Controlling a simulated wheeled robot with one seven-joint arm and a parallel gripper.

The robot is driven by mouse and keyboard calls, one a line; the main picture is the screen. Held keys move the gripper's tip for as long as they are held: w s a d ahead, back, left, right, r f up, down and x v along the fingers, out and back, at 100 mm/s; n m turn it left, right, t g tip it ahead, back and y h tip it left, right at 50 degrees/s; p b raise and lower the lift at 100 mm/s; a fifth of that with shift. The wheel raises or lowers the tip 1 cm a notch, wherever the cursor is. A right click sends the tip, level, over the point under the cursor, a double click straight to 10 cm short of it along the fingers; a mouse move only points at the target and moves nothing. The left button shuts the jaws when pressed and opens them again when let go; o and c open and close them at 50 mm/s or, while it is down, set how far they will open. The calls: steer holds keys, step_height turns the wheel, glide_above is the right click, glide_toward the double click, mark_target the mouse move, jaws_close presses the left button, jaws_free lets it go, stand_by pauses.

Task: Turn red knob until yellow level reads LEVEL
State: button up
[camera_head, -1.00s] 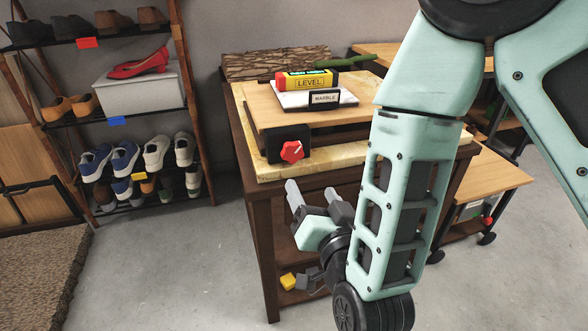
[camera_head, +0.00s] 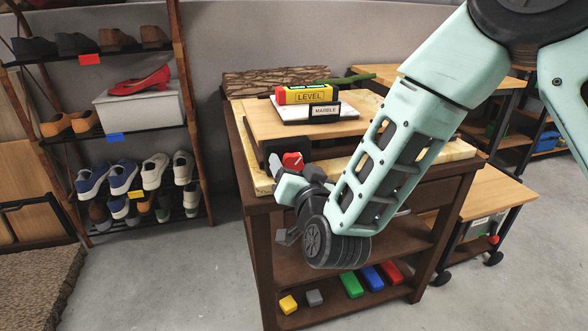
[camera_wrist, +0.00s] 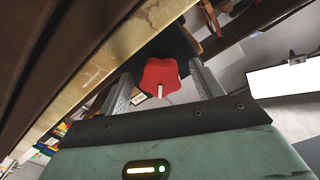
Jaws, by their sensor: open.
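The red knob (camera_head: 292,160) sits on a black box (camera_head: 271,150) at the front of the wooden board; my gripper partly hides it. In the wrist view the knob (camera_wrist: 160,76) lies between the two fingers, with its white pointer line toward the camera. My gripper (camera_wrist: 158,84) is open, with one finger on each side of the knob; I cannot tell whether either touches it. In the head view my gripper (camera_head: 290,168) is right at the knob. The yellow level (camera_head: 307,94), labelled LEVEL, lies on the white marble slab (camera_head: 292,112); its green display is too small to read.
The wooden board (camera_head: 255,118) rests on a dark wood table (camera_head: 258,205) with a pale stone-like top. Several coloured blocks (camera_head: 350,284) lie on its lower shelf. A shoe rack (camera_head: 192,110) stands at left. A small side table (camera_head: 490,190) stands at right. The floor between is clear.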

steer(key=c, duration=1)
steer(key=n, duration=0.3)
steer(key=shift+n, duration=1.1)
steer(key=o, duration=1)
